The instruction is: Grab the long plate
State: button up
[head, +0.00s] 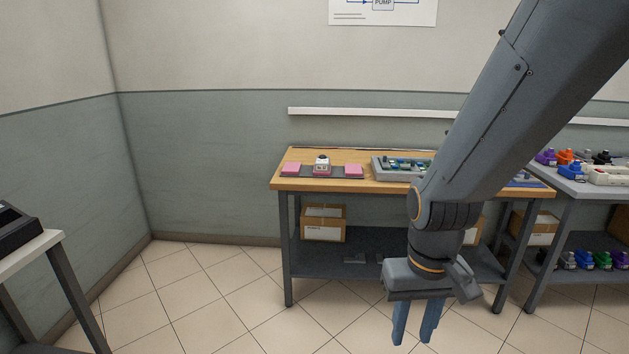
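A long dark plate (322,172) lies flat on the left part of the wooden-topped workbench. Pink blocks (291,169) sit at its two ends, and a small white-and-pink unit (321,164) stands on its middle. My gripper (414,325) points down in the lower middle of the picture, in front of the bench and lower than its top. Its two blue fingers are apart with floor tiles showing between them, and it holds nothing. It is well away from the plate, which is mostly in clear view.
A grey tray (378,169) of small parts lies right of the plate, partly behind my arm. A second bench (580,188) with colourful parts stands at right. A cardboard box (323,222) sits on the lower shelf. A white table (28,249) with a black device is at left.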

aim_at(384, 162)
jog(key=z, duration=0.05)
jog(key=i, duration=3.1)
jog(key=z, duration=0.25)
